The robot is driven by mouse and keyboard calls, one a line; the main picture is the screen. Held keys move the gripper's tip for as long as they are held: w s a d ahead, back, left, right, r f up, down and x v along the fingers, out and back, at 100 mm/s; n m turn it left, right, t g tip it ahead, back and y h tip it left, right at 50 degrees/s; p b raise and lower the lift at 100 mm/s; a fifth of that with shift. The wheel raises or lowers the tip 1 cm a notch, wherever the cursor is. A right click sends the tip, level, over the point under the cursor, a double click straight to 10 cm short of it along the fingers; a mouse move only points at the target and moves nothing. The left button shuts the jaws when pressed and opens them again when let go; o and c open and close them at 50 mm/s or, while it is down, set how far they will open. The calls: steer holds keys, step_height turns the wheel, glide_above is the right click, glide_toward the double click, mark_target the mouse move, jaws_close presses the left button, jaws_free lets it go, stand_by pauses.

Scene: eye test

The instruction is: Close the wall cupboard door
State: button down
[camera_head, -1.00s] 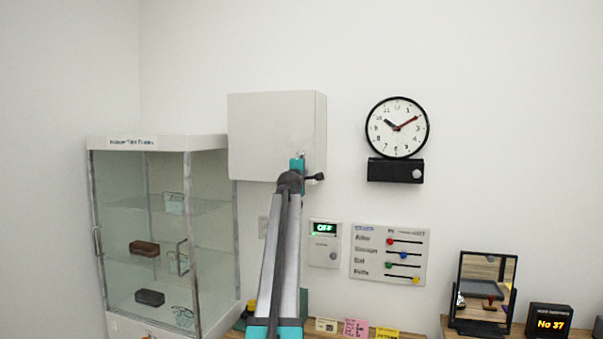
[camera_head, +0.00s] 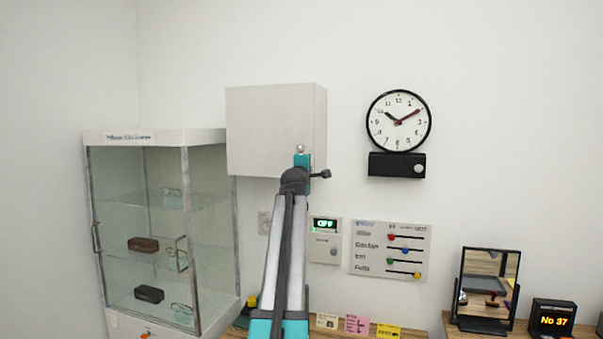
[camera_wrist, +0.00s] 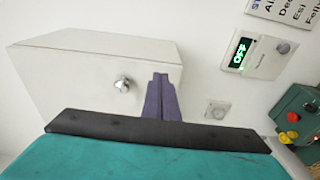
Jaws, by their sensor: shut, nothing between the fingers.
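The white wall cupboard (camera_head: 265,125) hangs left of the clock. Its front door looks flat against the cupboard body, and I see no gap along its edges. A small round metal knob (camera_head: 300,148) sits low on the door's right side. In the wrist view the knob (camera_wrist: 123,85) stands clear of my gripper (camera_wrist: 161,78), to its left. The purple fingers are together and empty, pointing at the door near its edge. I cannot tell whether they touch it. In the head view my wrist hides the fingers and the door's lower right part.
A glass display cabinet (camera_head: 187,235) stands below and left of the cupboard. A clock (camera_head: 399,121) with a black box (camera_head: 396,165), a panel reading OFF (camera_head: 324,241) and a slider board (camera_head: 390,250) are on the wall. A mirror (camera_head: 487,285) stands lower right.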

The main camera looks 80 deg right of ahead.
steer(key=s+a+b, duration=0.2)
steer(key=s, duration=0.4)
steer(key=shift+s, duration=0.2)
stand_by(0.4)
